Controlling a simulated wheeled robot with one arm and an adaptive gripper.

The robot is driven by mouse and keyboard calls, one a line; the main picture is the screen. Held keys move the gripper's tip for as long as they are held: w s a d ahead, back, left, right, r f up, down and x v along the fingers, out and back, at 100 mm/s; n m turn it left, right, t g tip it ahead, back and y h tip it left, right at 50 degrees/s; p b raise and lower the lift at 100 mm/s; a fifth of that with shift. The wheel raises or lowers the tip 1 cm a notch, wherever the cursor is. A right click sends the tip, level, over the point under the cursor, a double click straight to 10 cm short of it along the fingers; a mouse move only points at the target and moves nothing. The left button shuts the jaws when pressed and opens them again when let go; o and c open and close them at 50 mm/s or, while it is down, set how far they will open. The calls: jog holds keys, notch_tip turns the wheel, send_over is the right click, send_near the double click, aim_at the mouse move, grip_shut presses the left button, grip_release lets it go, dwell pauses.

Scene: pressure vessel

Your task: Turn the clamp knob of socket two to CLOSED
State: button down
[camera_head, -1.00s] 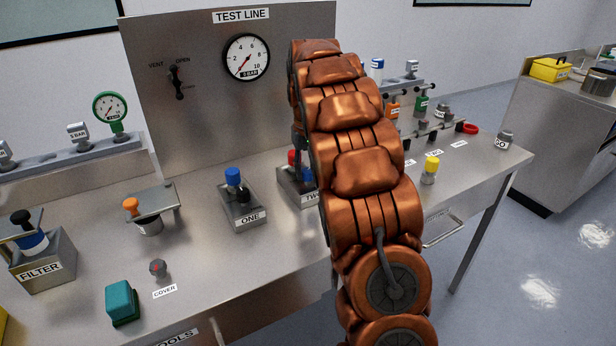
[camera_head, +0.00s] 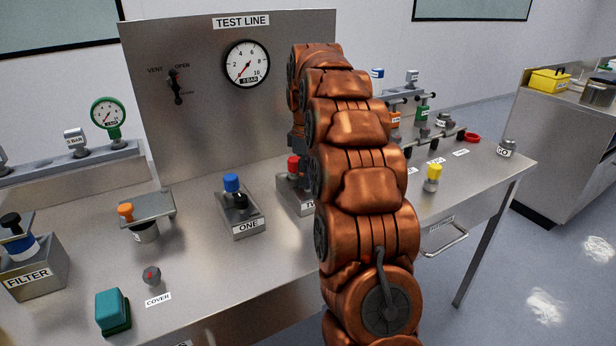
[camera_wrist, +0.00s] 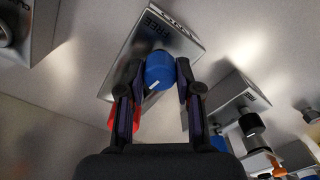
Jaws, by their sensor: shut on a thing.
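In the wrist view my gripper (camera_wrist: 168,88) is shut on a blue knob (camera_wrist: 159,70) that has a short white mark on its side. The knob stands over a grey metal block (camera_wrist: 185,47) with a printed FREE marking and a white label at its edge. A red part (camera_wrist: 135,115) shows behind the left finger. In the head view socket two (camera_head: 290,204) is mostly behind my arm. Only its left part, a red top (camera_head: 293,165) and part of its label show. My gripper is hidden there. The knob's pointing direction cannot be read clearly.
Socket one (camera_head: 241,228), with a blue knob, stands left of socket two. A yellow-topped piece (camera_head: 432,178) stands right of my arm. The test line panel (camera_head: 215,120) rises behind. Another grey block (camera_wrist: 230,92) lies right of my gripper in the wrist view.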

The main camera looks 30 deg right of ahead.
jog(key=shift+n, duration=0.7)
jog(key=c, duration=0.8)
grip_release()
jog(key=shift+r, duration=3.8)
